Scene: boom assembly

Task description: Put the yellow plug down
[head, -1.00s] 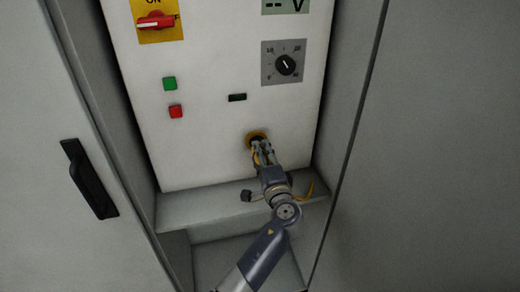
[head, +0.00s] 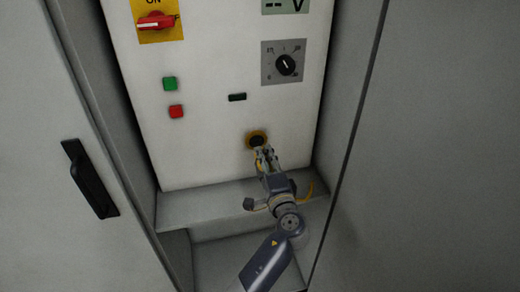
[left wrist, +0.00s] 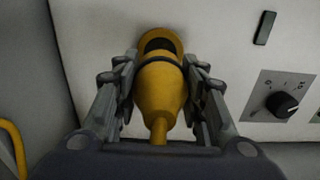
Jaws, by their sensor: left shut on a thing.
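The yellow plug (left wrist: 160,90) is between the fingers of my left gripper (left wrist: 160,85) in the left wrist view, with its narrow cable end toward the wrist. In the head view my left gripper (head: 263,152) is shut on it, just below and in front of the round socket (head: 256,139) with a yellow rim on the white panel. The plug is mostly hidden by the fingers there. In the wrist view the yellow socket ring (left wrist: 160,38) shows beyond the plug's front end. My right gripper is not in view.
The white panel (head: 205,130) carries a red switch (head: 155,21), green and red buttons, and a dial (head: 286,65). A grey ledge (head: 205,205) runs below it. A yellow cable (left wrist: 12,150) shows at the left in the wrist view. Cabinet walls stand on both sides.

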